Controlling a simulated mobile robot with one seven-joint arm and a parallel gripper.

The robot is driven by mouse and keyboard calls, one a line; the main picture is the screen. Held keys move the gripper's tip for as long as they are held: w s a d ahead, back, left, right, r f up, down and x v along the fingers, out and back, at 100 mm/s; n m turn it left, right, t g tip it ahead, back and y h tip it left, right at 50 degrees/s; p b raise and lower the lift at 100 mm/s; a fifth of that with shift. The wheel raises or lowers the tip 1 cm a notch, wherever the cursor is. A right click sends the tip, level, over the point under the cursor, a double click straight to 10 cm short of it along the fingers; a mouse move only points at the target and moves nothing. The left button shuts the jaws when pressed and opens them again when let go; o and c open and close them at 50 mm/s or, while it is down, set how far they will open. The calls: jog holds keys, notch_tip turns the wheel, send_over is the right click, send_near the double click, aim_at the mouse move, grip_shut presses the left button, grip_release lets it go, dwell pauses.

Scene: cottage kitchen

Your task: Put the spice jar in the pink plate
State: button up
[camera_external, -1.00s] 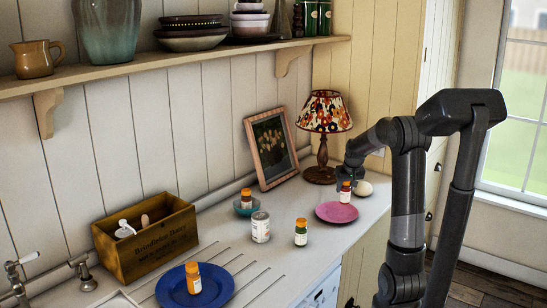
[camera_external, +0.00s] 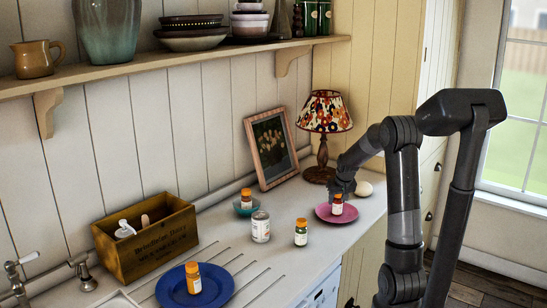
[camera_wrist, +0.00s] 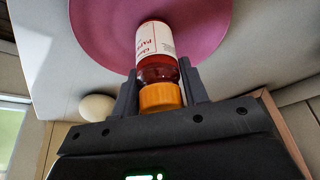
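The spice jar (camera_external: 337,204), with an orange cap, white label and red contents, is upright over the middle of the pink plate (camera_external: 323,217). Its base looks at or very near the plate's surface; I cannot tell if it touches. My gripper (camera_external: 339,190) is above the plate, fingers around the jar's cap end. In the wrist view, the jar (camera_wrist: 155,50) sits between the two fingers of my gripper (camera_wrist: 160,85), with the pink plate (camera_wrist: 210,25) behind it.
A lamp (camera_external: 324,125) and pale round object (camera_external: 363,188) are behind. A wooden crate (camera_external: 150,250) stands left.

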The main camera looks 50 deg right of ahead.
jog(key=o, duration=0.4)
jog(key=shift+r, duration=0.15)
jog(key=v, duration=1.2)
jog(key=s+a+r+n, duration=0.1)
jog(key=a+r+n, duration=0.15)
jog(key=a, duration=0.85)
jog(key=s+a+n+t+y, duration=0.1)
jog(key=s+a+n, duration=0.1)
jog(key=s+a, duration=0.4)
jog(key=s+a+n+t+y, duration=0.1)
jog(key=s+a+n, duration=0.2)
jog(key=s+a, duration=0.4)
jog(key=a, duration=0.7)
jog(key=shift+s+a+f+y, duration=0.15)
jog(key=shift+a+f+y, duration=0.15)
jog(key=shift+a+y, duration=0.1)
